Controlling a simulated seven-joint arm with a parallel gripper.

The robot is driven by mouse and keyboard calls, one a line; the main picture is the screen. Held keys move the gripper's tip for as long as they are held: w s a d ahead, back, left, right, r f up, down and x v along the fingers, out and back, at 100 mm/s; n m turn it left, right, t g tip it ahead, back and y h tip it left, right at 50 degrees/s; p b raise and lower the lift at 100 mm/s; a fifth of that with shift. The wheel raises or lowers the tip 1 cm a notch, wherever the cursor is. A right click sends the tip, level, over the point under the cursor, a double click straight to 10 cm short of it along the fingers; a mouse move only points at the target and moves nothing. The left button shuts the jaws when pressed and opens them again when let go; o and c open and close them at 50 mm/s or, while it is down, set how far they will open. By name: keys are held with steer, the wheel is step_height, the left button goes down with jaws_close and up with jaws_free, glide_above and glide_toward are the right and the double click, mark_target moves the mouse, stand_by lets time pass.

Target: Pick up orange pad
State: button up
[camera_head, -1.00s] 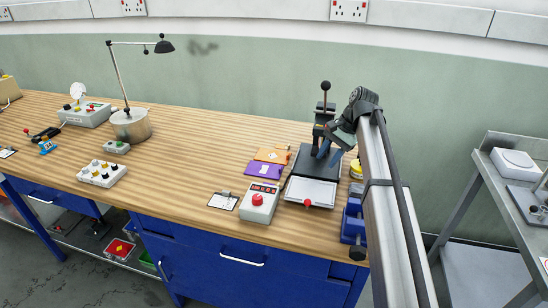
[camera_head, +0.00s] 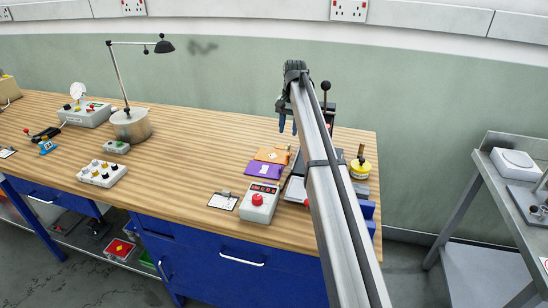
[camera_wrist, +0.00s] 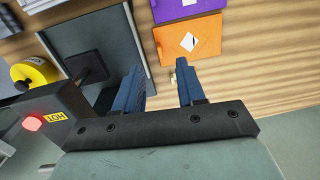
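The orange pad (camera_head: 272,155) lies flat on the wooden bench, just behind the purple pad (camera_head: 263,170). In the wrist view the orange pad (camera_wrist: 188,40) has a white diamond mark and lies beyond the fingertips, with the purple pad (camera_wrist: 184,8) at the top edge. My gripper (camera_head: 288,125) hangs above the bench, behind and slightly right of the orange pad. In the wrist view its two blue fingers (camera_wrist: 160,75) are apart with nothing held between them. A small brass-coloured piece by the orange pad shows between the fingers.
A press with a dark base (camera_wrist: 92,45) and a HOT label stands right of the pads. A yellow roll (camera_head: 360,168) stands at the right. Bench left of the pads is clear.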

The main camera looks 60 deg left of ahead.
steer(key=w+a+r, duration=0.1)
steer(key=a+r, duration=0.1)
glide_above(288, 154)
steer(key=shift+t, duration=0.4)
steer(key=f, duration=0.8)
steer(key=shift+w+a+f, duration=0.1)
steer(key=shift+a+f, duration=0.15)
steer(key=shift+f, duration=0.1)
steer(key=shift+d+f, duration=0.2)
steer(key=shift+f, duration=2.45)
steer(key=shift+c, duration=0.3)
jaws_close()
